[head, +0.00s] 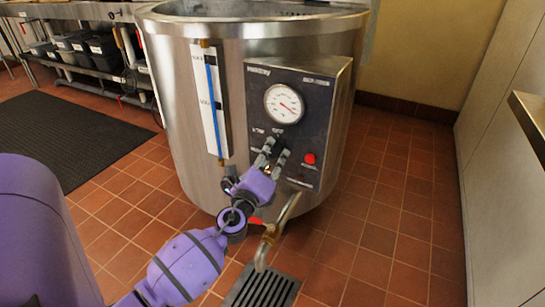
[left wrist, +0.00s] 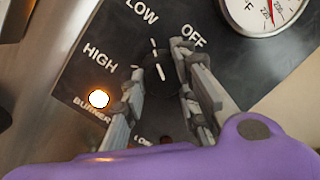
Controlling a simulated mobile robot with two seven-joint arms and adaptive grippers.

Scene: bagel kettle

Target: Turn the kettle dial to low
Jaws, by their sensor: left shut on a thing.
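The steel kettle (head: 170,90) carries a dark control panel (head: 323,115). My left gripper (head: 271,145) is at the panel, below the round gauge. In the left wrist view, my left gripper (left wrist: 158,68) has one finger on each side of the black dial (left wrist: 157,78) and is shut on it. The fingers cover part of the dial. Its white mark points up, roughly toward the LOW label (left wrist: 142,12). The HIGH label (left wrist: 99,55) is to the left, and the OFF label (left wrist: 194,37) is to the right. The burner lamp (left wrist: 98,98) glows. My right gripper is out of view.
The gauge (head: 284,103) is above the dial, and a red button (head: 310,158) is to its right. A drain pipe with a valve (head: 270,235) juts out below, over a floor grate (head: 262,290). Tiled floor (head: 370,250) is clear to the right.

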